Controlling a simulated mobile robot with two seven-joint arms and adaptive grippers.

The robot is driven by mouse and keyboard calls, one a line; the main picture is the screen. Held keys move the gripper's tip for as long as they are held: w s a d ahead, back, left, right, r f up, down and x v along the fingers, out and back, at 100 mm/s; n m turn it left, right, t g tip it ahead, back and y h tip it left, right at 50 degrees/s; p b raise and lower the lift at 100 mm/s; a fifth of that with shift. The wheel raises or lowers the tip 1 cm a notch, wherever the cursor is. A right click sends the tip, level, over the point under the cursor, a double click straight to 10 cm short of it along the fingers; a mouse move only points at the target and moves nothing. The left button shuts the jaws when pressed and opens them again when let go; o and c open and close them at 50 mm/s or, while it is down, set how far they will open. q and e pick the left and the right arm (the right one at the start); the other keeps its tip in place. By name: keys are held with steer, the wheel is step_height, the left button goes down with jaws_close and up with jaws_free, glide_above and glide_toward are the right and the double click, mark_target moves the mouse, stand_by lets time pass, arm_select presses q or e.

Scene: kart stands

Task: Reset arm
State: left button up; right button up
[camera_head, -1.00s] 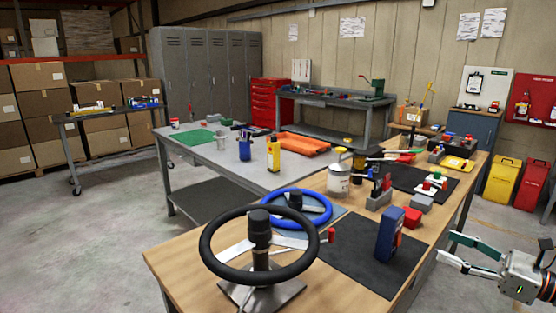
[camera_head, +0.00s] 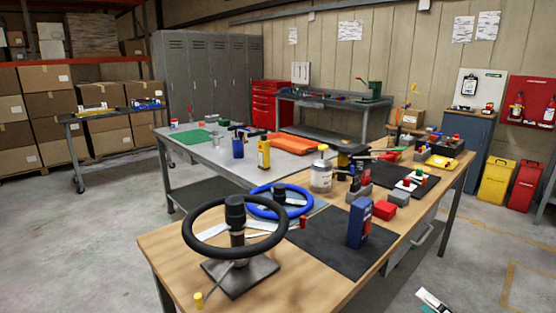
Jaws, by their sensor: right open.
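My right gripper (camera_head: 432,301) shows only as finger parts at the bottom edge, right of the wooden workbench (camera_head: 150,243). It is open, over the floor and apart from the bench. I see nothing between its fingers, but most of it is cut off by the frame. My left gripper is not in view.
A black steering wheel (camera_head: 190,236) on a stand and a blue steering wheel (camera_head: 256,205) are on the bench. A blue box (camera_head: 358,222) stands on a dark mat (camera_head: 318,246). Yellow (camera_head: 495,183) and red (camera_head: 526,187) bins stand at right. Floor right of the bench is clear.

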steer(key=s+a+f+m+g+h, duration=0.2)
steer(key=s+a+f+m+g, duration=0.1)
steer(key=s+a+f+m, duration=0.6)
steer(key=s+a+f+m+g+h, duration=0.3)
steer(key=s+a+f+m, duration=0.6)
steer(key=s+f+m, duration=0.4)
steer(key=m, duration=0.3)
steer(key=shift+s+f+h+p, duration=0.2)
steer(key=shift+f+h+p, duration=0.1)
steer(key=shift+f+p, duration=0.1)
steer(key=shift+a, duration=0.1)
